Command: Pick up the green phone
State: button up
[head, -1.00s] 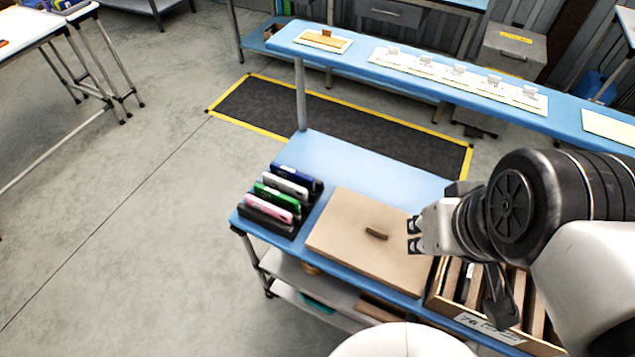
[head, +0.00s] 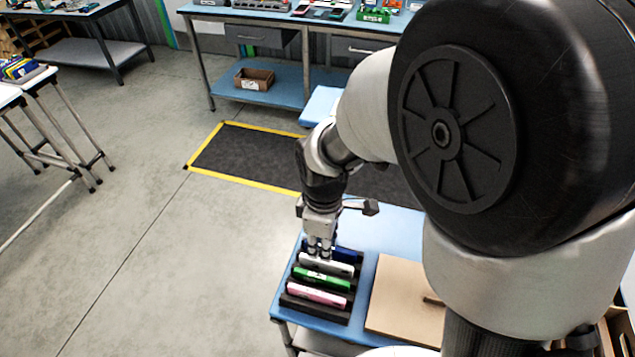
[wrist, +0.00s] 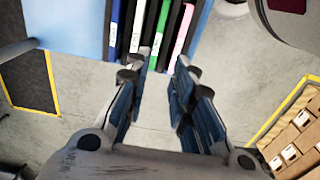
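The green phone (head: 322,279) stands on edge in a black rack (head: 338,318), between a white phone (head: 325,264) and a pink phone (head: 317,294). In the wrist view the green phone (wrist: 159,30) lies ahead of the gap between my fingers. My gripper (head: 320,254) points down over the rack's far part, near the white and blue phones in the head view. In the wrist view my gripper (wrist: 159,76) is open, with nothing between its fingers. The exact height of the fingertips over the phones is unclear.
A blue phone (head: 345,254) fills the rack's far slot. A tan board (head: 392,300) with a dark handle lies right of the rack on the blue table (head: 375,232). My arm hides much of the table's right side. Open floor lies left of the table.

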jog(key=b, duration=0.4)
send_over(321, 276)
jog(key=f, duration=1.1)
jog(key=shift+s+f, duration=0.1)
jog(key=shift+s, duration=0.15)
jog(key=f+b, duration=0.1)
jog(key=f, duration=0.1)
jog(key=f+b, duration=0.1)
jog(key=f, duration=0.2)
jog(key=shift+w+f, duration=0.2)
jog(key=shift+f, duration=0.1)
jog(key=shift+r, duration=0.1)
jog(key=shift+c, duration=0.5)
grip_shut()
